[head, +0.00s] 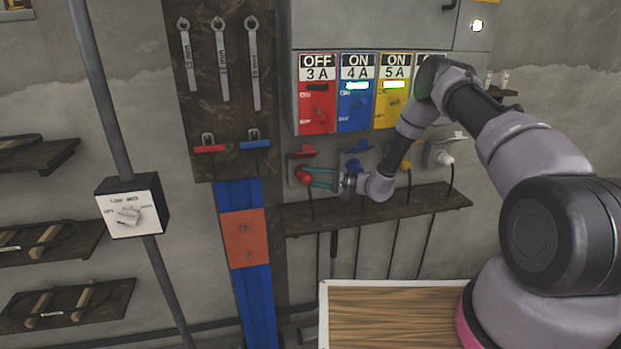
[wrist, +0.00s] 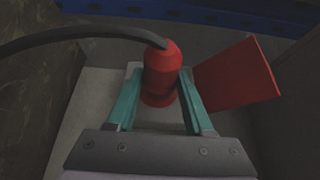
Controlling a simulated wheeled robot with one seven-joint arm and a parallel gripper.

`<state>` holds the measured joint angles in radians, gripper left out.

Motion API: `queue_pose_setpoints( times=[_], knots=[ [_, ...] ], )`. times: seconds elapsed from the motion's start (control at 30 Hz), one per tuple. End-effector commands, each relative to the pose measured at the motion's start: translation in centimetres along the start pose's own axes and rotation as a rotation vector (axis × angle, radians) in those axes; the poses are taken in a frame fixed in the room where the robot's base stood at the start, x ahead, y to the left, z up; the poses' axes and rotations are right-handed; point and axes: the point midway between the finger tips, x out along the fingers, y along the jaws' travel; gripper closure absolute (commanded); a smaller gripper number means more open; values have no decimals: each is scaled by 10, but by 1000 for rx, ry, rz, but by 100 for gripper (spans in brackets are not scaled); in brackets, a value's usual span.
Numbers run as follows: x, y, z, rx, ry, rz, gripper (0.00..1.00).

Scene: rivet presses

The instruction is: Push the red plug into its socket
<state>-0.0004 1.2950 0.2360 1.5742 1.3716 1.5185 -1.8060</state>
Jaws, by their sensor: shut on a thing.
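The red plug (head: 303,176) is at the red socket, under the raised red lid (head: 303,152), with its black cable hanging down. My gripper (head: 313,178) reaches it from the right, its teal fingers shut on the plug. In the wrist view the red plug (wrist: 162,72) sits between the two teal fingers (wrist: 158,95), and its cable leaves toward the left. The red lid (wrist: 238,75) stands open beside it. The pale socket housing (wrist: 83,115) is behind the plug. The plug hides the socket hole, so I cannot tell how deep it sits.
Blue (head: 357,158), yellow (head: 404,163) and white (head: 445,156) plugs sit to the right. A dark shelf (head: 440,200) runs below them. The red switch box (head: 317,106) above reads OFF 3A. A wooden table (head: 390,315) stands in front.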

Motion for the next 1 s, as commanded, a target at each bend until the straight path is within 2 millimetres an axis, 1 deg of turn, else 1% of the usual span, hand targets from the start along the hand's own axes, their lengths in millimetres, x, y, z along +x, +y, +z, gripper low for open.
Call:
queue_pose_setpoints(
  times=[0.53,1.0],
  knots=[
    [1,0,0,-1,0,0,97],
    [5,0,-8,-1,0,-1,97]
  ],
)
